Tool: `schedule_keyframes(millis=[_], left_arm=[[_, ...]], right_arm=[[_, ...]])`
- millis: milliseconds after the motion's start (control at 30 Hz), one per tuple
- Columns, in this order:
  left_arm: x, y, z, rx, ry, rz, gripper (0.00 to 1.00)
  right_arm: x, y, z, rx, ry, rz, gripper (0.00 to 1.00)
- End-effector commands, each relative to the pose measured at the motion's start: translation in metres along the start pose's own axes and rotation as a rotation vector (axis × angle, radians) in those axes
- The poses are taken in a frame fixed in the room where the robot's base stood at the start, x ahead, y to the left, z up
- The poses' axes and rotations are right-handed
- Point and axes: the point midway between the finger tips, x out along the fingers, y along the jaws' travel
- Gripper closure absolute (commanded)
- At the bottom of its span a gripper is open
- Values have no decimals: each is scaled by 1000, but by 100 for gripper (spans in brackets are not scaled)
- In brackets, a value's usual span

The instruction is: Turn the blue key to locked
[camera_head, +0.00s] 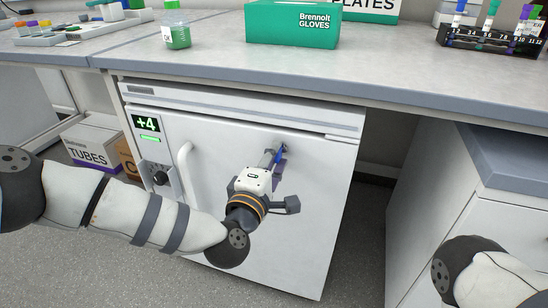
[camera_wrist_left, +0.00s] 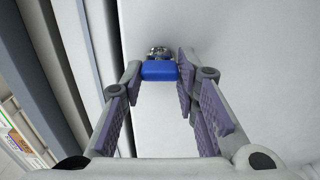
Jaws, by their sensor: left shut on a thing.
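The blue key (camera_head: 281,153) sits in a round metal lock on the white fridge door (camera_head: 225,170), near its upper right. In the left wrist view the blue key head (camera_wrist_left: 160,71) lies flat across the picture, with the metal lock (camera_wrist_left: 158,51) just behind it. My left gripper (camera_head: 277,160) faces the door and is shut on the key head, a fingertip on each side; its purple-padded fingers also show in the left wrist view (camera_wrist_left: 158,75). The lock's markings are hidden or too small to read. My right gripper is out of view; only part of my right arm shows at lower right.
The fridge stands under a grey bench (camera_head: 230,62), with a display reading +4 (camera_head: 146,123), a dial and a vertical handle (camera_head: 184,165) left of the key. A grey-topped cabinet (camera_head: 490,190) stands at right, beyond a gap. A green glove box (camera_head: 293,24) is on the bench.

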Motion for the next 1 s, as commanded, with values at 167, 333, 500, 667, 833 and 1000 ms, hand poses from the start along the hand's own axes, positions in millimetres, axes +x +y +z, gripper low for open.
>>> schedule_keyframes(millis=[167, 333, 500, 667, 833, 1000], left_arm=[[0, 0, 0, -1, -1, -1, 52], [0, 0, 0, 0, -1, -1, 52], [-5, -1, 0, 0, -1, -2, 52], [-42, -1, 1, -2, -4, -4, 52], [-87, -1, 0, -2, -2, -4, 52], [-114, 0, 0, -1, -1, -2, 52]], right_arm=[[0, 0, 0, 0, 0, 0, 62], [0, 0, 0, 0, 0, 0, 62], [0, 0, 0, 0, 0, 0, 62], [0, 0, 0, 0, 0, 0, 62], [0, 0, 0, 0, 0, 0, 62], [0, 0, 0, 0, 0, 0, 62]])
